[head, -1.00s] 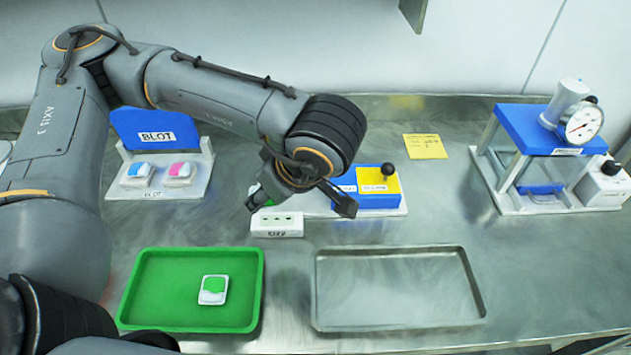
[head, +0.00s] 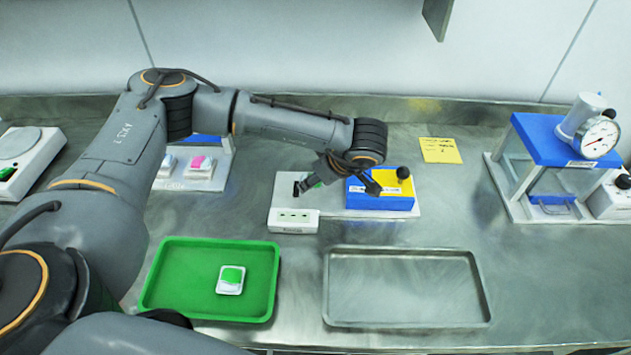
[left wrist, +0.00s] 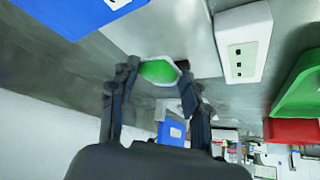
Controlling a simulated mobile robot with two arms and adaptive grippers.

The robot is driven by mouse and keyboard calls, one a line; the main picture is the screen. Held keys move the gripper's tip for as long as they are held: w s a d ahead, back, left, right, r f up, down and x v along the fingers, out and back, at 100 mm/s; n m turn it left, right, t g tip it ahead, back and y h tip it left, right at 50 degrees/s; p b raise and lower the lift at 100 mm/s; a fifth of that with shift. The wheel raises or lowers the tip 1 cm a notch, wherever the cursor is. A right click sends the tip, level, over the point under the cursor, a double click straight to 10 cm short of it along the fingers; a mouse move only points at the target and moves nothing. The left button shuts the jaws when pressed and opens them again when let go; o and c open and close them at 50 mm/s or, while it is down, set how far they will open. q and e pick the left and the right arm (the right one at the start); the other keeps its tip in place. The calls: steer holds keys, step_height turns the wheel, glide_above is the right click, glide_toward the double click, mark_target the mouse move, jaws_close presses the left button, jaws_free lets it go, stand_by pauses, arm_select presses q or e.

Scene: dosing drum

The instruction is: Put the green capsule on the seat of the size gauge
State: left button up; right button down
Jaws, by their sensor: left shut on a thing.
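My left gripper (head: 336,187) is over the white base of the size gauge (head: 334,207), between its white labelled block and its blue-and-yellow block. In the left wrist view the gripper (left wrist: 157,88) is shut on the green capsule (left wrist: 158,71), which has a pale rim and sits between the fingertips. The gauge's white slotted block also shows in the left wrist view (left wrist: 243,42). The seat cannot be made out clearly, nor whether the capsule touches it. My right gripper is not in view.
A green tray (head: 160,285) holds a white item with a green top (head: 231,279). An empty metal tray (head: 405,318) lies to its right. A blue-topped press with a dial (head: 556,150) stands at far right. A yellow note (head: 440,150) lies behind the gauge.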

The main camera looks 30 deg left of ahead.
arm_select(q)
step_height(320, 180, down, 2)
steer(key=shift+p, duration=0.35)
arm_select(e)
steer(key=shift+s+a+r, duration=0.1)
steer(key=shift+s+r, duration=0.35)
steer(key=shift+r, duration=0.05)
arm_select(q)
steer(key=shift+f, duration=0.1)
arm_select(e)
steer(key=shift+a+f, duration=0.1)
arm_select(q)
steer(key=shift+f+b, duration=0.2)
steer(key=shift+b, duration=0.15)
steer(key=o, duration=0.9)
steer(key=shift+r, duration=0.1)
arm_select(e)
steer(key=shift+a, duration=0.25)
